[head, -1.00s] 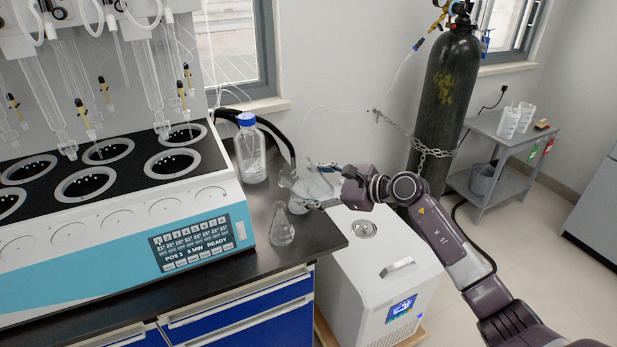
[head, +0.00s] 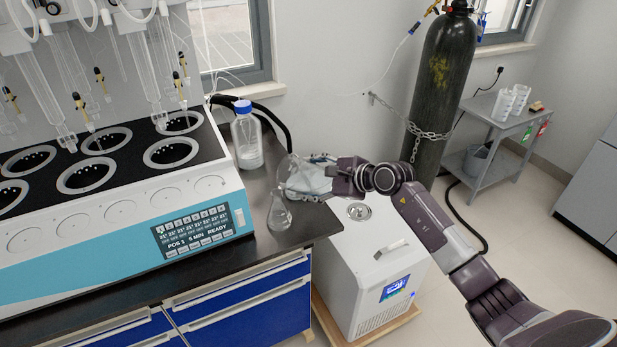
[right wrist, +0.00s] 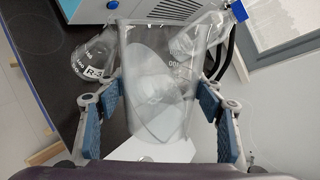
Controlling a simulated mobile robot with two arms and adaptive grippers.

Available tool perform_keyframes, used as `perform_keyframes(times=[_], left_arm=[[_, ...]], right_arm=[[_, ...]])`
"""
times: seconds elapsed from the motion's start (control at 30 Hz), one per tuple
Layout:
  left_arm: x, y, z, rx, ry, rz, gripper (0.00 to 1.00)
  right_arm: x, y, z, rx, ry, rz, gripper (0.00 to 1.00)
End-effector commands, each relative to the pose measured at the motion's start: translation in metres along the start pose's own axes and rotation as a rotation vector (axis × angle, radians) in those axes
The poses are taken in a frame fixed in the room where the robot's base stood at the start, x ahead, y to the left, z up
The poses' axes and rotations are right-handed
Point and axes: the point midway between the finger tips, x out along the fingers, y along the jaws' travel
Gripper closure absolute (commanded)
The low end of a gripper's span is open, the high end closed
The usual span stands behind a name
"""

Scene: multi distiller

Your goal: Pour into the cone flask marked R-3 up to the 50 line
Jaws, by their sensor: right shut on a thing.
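The cone flask marked R-3 (head: 279,214) stands upright on the black bench near its right front corner. Its R-3 label shows in the right wrist view, where the flask (right wrist: 84,62) is at upper left. My right gripper (head: 326,176) is shut on a clear glass vessel (head: 304,180), also large in the right wrist view (right wrist: 160,75). The vessel is tipped well over, its mouth toward the left, above and just right of the flask's neck. I cannot make out a stream or the flask's liquid level. My left gripper is out of view.
A blue-capped clear bottle (head: 248,138) stands behind the flask. The multi distiller (head: 120,215) fills the bench's left side. A white chiller box (head: 372,265) stands on the floor right of the bench. A gas cylinder (head: 440,85) is chained behind my right arm.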

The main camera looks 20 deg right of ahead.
Motion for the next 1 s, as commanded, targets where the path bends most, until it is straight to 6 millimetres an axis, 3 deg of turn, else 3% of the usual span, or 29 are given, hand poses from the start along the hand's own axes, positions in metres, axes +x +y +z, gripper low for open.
perform_keyframes(times=[1.0], left_arm=[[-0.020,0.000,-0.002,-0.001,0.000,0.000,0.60]], right_arm=[[-0.005,-0.007,0.008,-0.101,0.069,-0.006,0.80]])
